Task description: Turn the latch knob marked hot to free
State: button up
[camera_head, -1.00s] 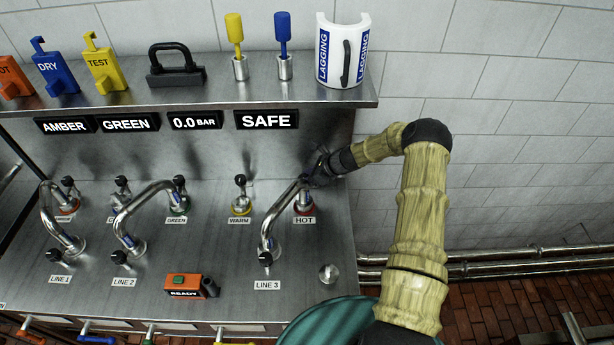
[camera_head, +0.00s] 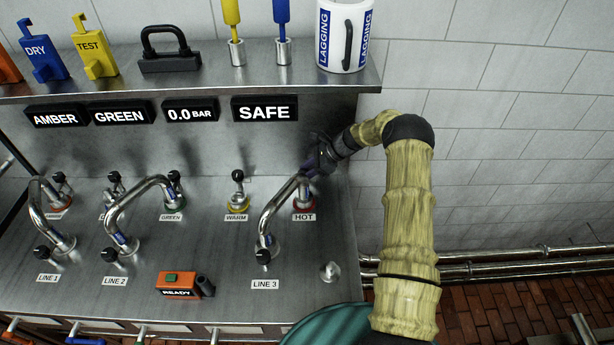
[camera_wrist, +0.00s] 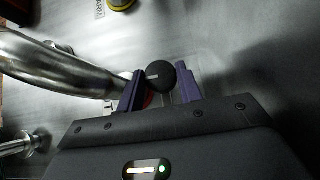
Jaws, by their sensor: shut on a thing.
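The HOT label (camera_head: 304,217) sits under a port with a red ring (camera_head: 298,208), where the right end of the line 3 pipe (camera_head: 278,210) comes down. My gripper (camera_head: 312,166) reaches in from the right at the top of this port and hides its latch knob in the head view. In the wrist view, the two purple fingers of my gripper (camera_wrist: 160,90) stand on either side of a round black knob (camera_wrist: 157,75) with a pale mark, closed on it. A bit of red ring shows below the knob there.
The line 3 pipe also runs close at the left of my fingers in the wrist view (camera_wrist: 60,60). The WARM port (camera_head: 237,195) stands to the left. The shelf (camera_head: 200,82) with signs SAFE (camera_head: 264,113) and 0.0 BAR (camera_head: 191,114) is above.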

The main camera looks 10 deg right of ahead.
jog(key=shift+r, duration=0.1)
jog(key=o, duration=0.7)
jog(key=b+v, duration=0.4)
jog(key=v, duration=1.3)
jog(key=shift+w+d+r, duration=0.1)
jog(key=shift+w+d, duration=0.05)
jog(key=shift+d, duration=0.05)
jog(key=shift+a, duration=0.1)
